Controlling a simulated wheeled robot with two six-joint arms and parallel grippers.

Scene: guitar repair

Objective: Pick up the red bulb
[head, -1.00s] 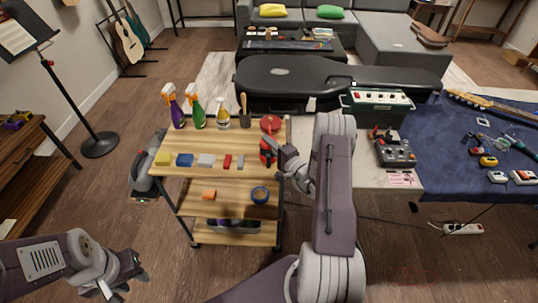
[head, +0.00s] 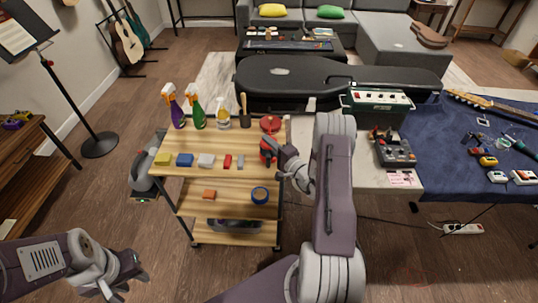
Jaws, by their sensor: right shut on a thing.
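A red bulb (head: 265,156) is at the right end of the wooden cart top, partly hidden by my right gripper. My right gripper (head: 272,146) is shut on it, coming in from the right. A round red piece (head: 270,124) shows just behind; I cannot tell whether it is part of the same thing. My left gripper (head: 132,284) is low at the left, in front of the cart, empty, its fingers apart.
The cart (head: 215,142) carries spray bottles (head: 197,116) and a brush (head: 244,112) at the back and several small coloured blocks (head: 185,160) in front. A blue-covered table (head: 450,140) stands to the right.

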